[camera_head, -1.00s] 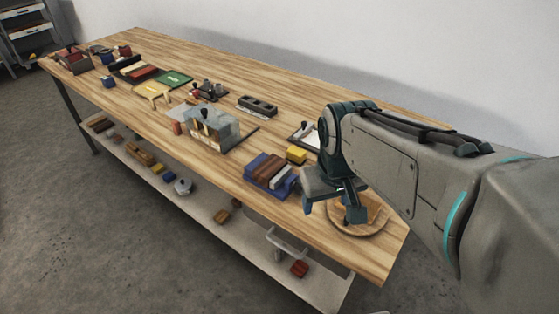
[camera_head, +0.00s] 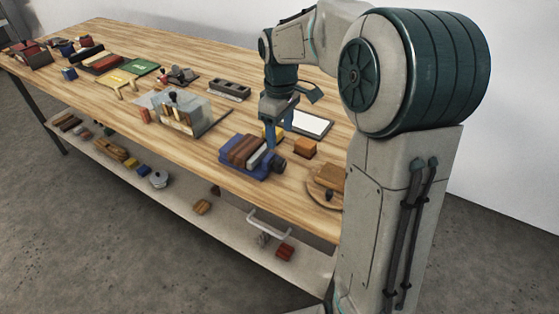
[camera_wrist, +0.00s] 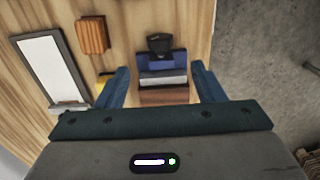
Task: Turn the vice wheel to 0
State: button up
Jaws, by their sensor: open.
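The vice (camera_head: 238,160) is a blue body with brown and pale jaw blocks, standing near the front edge of the bench. Its dark vice wheel (camera_head: 278,165) is on its right end. In the wrist view the wheel (camera_wrist: 160,43) shows beyond the blue vice body (camera_wrist: 165,63). My gripper (camera_head: 279,130) is open and empty, pointing down above the vice. In the wrist view my gripper (camera_wrist: 161,72) has one finger on each side of the vice, with the wheel past the fingertips. No reading of the wheel's number is legible.
A yellow block (camera_wrist: 105,77) and an orange-brown block (camera_head: 305,148) sit near the vice. A white panel in a dark frame (camera_head: 312,124) lies behind. A round wooden board (camera_head: 320,197) is to the right, partly hidden by my arm.

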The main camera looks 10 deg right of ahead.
aim_at(280, 160)
notch_tip(280, 160, down, 11)
jog(key=shift+r, duration=0.15)
jog(key=shift+b, duration=0.4)
jog(key=c, duration=1)
